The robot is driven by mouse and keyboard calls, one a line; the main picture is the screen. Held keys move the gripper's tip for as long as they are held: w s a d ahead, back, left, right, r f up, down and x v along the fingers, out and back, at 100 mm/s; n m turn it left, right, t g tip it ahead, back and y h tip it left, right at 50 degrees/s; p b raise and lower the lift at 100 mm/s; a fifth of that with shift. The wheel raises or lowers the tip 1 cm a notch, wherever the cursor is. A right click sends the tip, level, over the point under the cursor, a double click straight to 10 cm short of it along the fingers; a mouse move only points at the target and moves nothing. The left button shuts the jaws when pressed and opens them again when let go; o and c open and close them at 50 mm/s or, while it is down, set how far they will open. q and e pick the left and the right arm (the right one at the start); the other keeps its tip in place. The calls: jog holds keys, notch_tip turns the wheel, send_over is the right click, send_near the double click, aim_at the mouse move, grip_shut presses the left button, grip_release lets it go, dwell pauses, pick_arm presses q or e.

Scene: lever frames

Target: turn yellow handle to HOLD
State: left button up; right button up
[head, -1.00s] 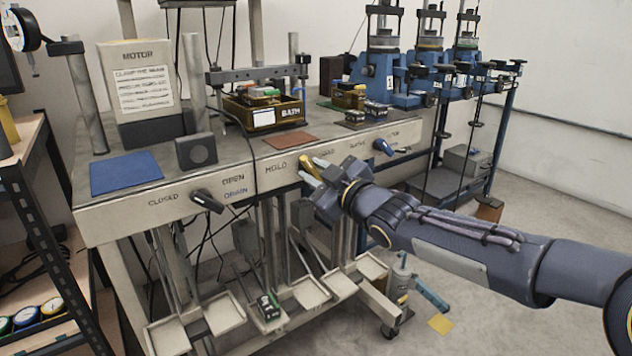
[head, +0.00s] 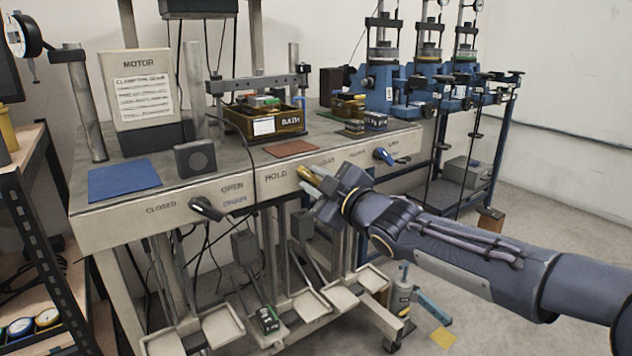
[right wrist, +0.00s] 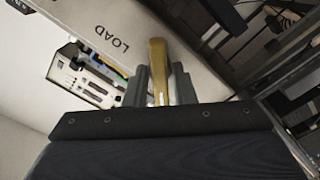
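The yellow handle (head: 307,175) is on the front panel of the bench, between the printed words HOLD (head: 276,173) and LOAD (head: 325,161). My right gripper (head: 316,181) reaches it from the right, with its fingers on either side of the handle. In the right wrist view the yellow handle (right wrist: 158,68) stands between the two grey fingers (right wrist: 159,88), which lie close against its sides, so the gripper looks shut on it. The word LOAD (right wrist: 111,37) shows to the left there. The handle's pivot is largely hidden by the gripper. My left gripper is not in view.
A black handle (head: 206,208) is to the left, near CLOSED, OPEN and DRAIN. A blue handle (head: 383,156) is to the right on the same panel. A BATH tray (head: 262,135) and a brown mat (head: 291,148) are on the bench top. Trays hang below.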

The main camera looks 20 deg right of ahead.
jog(key=shift+o, duration=1.2)
jog(key=p+v, duration=0.3)
jog(key=v, duration=0.5)
jog(key=shift+w, duration=0.1)
